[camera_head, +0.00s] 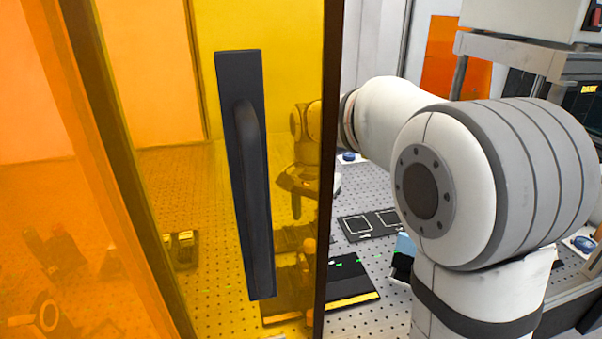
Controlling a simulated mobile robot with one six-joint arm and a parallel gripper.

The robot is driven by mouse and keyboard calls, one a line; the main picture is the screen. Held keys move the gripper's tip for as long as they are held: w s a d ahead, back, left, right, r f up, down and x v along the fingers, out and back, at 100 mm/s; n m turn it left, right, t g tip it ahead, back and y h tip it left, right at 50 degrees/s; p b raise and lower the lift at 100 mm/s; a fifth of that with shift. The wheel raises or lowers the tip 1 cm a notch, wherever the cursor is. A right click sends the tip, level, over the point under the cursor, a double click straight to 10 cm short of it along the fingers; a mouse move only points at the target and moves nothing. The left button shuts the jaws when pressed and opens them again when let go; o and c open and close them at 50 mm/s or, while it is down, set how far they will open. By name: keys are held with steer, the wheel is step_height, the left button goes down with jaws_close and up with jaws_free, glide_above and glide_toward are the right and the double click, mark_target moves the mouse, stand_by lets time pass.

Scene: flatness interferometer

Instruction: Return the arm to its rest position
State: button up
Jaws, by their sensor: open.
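My white and grey arm fills the right side, in front of the opening beside the amber door (178,105). Its forearm reaches left and back, and the wrist passes behind the door's dark edge. My gripper (297,203) shows dimly through the amber panel, pointing down above the perforated table (205,215). It is open, and I see nothing held in it. The tinted panel blurs its fingertips.
A long black handle (249,190) stands upright on the door, close to the arm. A black plate with white square outlines (372,224) lies on the table. A grey metal frame (515,52) stands at upper right. A small blue-topped item (348,157) sits at the back.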

steer(key=s+d+f+n+t, duration=0.1)
steer(key=s+d+n, duration=0.2)
steer(key=s, duration=0.7)
steer(key=s+d+f+n+t, duration=0.2)
steer(key=s+d+n, duration=0.1)
steer(key=s+d, duration=0.4)
steer(key=s, duration=0.3)
steer(key=shift+s, duration=0.4)
